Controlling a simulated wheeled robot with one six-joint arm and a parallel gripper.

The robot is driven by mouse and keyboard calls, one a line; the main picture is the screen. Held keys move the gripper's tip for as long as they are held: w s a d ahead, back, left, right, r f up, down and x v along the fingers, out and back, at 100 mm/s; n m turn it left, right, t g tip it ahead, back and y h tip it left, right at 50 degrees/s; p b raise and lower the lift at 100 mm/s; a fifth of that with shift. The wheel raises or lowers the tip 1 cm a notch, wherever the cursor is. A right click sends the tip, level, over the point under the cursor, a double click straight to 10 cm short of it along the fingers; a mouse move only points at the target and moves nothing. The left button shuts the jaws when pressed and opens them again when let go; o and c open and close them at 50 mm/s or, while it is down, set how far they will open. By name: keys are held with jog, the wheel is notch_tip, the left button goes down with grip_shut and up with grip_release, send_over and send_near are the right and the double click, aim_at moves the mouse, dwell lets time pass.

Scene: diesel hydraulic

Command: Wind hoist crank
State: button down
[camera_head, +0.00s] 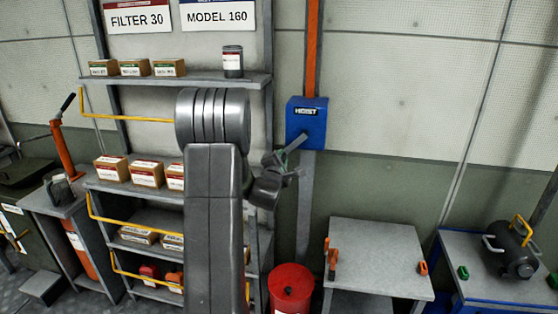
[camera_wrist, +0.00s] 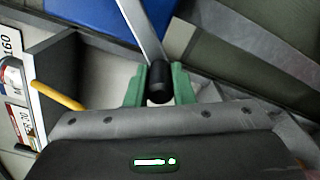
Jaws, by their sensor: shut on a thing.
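The hoist is a blue box (camera_head: 306,124) with a "HOIST" label, mounted on an orange and grey upright. Its grey crank arm (camera_head: 295,143) slants down and left from the box in the head view. In the wrist view the metal crank arm (camera_wrist: 138,28) runs down to a black crank handle (camera_wrist: 159,84). My gripper (camera_head: 280,160) is at the crank's end, left of and below the box. In the wrist view its green fingers (camera_wrist: 159,86) stand on both sides of the black handle, shut on it. The blue box (camera_wrist: 97,14) fills the upper part there.
A shelf unit (camera_head: 255,80) with several cartons and yellow rails (camera_head: 135,119) stands left, partly behind my arm. A red drum (camera_head: 291,288) stands below the hoist. A grey table (camera_head: 380,257) with orange items is at right. A compressor (camera_head: 514,249) sits further right.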

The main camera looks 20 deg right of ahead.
jog(key=shift+s+d+f, duration=0.1)
jog(key=shift+d, duration=0.05)
jog(key=c, duration=1.3)
grip_release()
jog(key=shift+d, duration=0.1)
jog(key=shift+o, duration=0.2)
jog(key=b+v, duration=0.3)
jog(key=v, duration=1.1)
